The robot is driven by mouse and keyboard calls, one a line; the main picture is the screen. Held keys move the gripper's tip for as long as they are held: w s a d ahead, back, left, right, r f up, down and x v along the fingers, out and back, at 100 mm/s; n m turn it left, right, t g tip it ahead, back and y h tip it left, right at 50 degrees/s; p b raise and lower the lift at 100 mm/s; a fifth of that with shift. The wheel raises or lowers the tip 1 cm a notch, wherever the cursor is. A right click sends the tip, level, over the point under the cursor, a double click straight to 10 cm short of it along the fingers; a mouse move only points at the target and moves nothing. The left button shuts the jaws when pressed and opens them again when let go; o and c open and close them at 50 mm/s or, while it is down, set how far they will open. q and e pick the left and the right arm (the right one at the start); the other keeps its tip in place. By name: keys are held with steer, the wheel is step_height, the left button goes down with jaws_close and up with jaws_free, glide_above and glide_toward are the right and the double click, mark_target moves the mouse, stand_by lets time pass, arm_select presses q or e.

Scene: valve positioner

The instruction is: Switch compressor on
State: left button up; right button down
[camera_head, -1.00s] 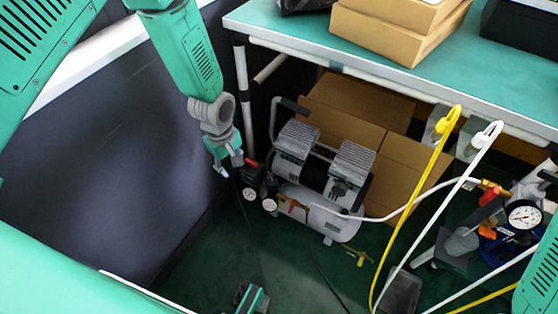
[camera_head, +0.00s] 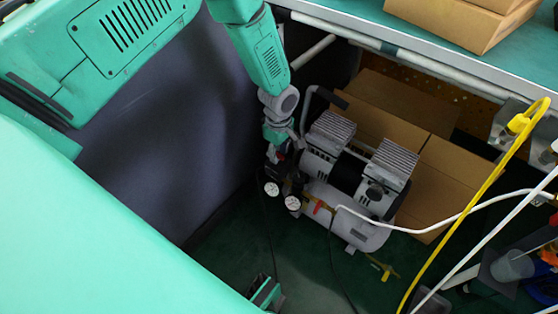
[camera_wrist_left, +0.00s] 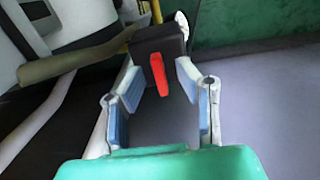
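The compressor (camera_head: 350,185) stands on the floor under the bench, with a silver tank, two ribbed heads and gauges at its left end. In the left wrist view, a black box (camera_wrist_left: 158,45) carries a red switch (camera_wrist_left: 159,76). My left gripper (camera_head: 282,155) is at the compressor's left end, above the gauges; its fingers are hard to make out there. In the left wrist view the left gripper (camera_wrist_left: 157,82) is open, with one finger on each side of the box and red switch. Whether a finger touches the box is unclear.
The bench (camera_head: 350,35) overhangs the compressor at the back. Cardboard boxes (camera_head: 440,180) stand behind and right of it. A white hose (camera_head: 455,217) and a yellow hose (camera_head: 465,205) run at the right. A dark panel (camera_head: 170,140) is left of my arm.

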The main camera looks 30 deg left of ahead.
arm_select(q)
steer(key=shift+d+f, duration=0.25)
steer(key=shift+f, duration=0.25)
steer(key=shift+d+f, duration=0.2)
steer(key=shift+d, duration=0.1)
steer(key=shift+a, duration=0.25)
steer(key=shift+c, duration=0.4)
steer(key=shift+a+f, duration=0.15)
jaws_close()
arm_select(e)
steer(key=shift+d+f, duration=0.2)
steer(key=shift+f, duration=0.2)
arm_select(q)
steer(key=shift+d, duration=0.25)
arm_select(e)
steer(key=shift+d, duration=0.15)
arm_select(q)
steer(key=shift+d+m+p, duration=0.15)
steer(key=shift+m+p, duration=0.25)
steer(key=shift+m, duration=0.6)
arm_select(e)
steer(key=shift+r, duration=0.55)
